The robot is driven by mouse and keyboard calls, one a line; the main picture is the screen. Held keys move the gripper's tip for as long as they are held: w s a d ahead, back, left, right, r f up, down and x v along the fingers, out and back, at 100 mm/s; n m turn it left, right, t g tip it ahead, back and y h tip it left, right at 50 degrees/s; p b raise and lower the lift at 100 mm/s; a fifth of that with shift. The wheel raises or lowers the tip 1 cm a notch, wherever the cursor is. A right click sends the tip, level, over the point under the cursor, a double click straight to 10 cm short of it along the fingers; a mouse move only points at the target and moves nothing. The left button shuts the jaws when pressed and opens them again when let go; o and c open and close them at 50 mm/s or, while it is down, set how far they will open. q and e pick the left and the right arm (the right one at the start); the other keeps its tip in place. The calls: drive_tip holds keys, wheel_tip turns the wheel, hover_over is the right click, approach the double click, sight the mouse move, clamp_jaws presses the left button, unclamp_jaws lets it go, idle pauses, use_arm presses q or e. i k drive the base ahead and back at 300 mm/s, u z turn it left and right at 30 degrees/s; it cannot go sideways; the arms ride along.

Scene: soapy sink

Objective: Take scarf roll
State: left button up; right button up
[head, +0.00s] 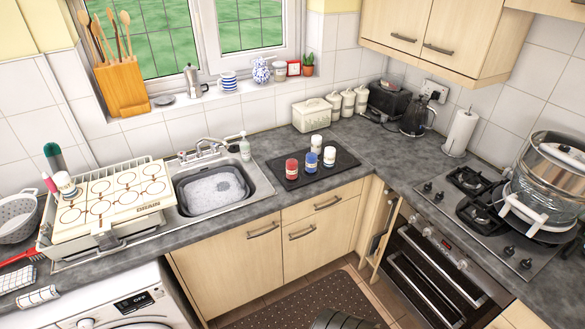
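I cannot make out a scarf roll in the head view. Neither of my grippers is in view.
The sink (222,190) holds a grey basin with suds. A loaded dish rack (140,217) stands left of it. A black tray (338,158) with several small jars lies right of it. The hob (448,205) carries a large glass pot (545,180). The corner counter between is mostly clear.

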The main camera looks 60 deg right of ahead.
sight(291, 165)
drive_tip(key=z, duration=2.25)
drive_tip(key=i, duration=1.25)
drive_tip(key=u, duration=0.55)
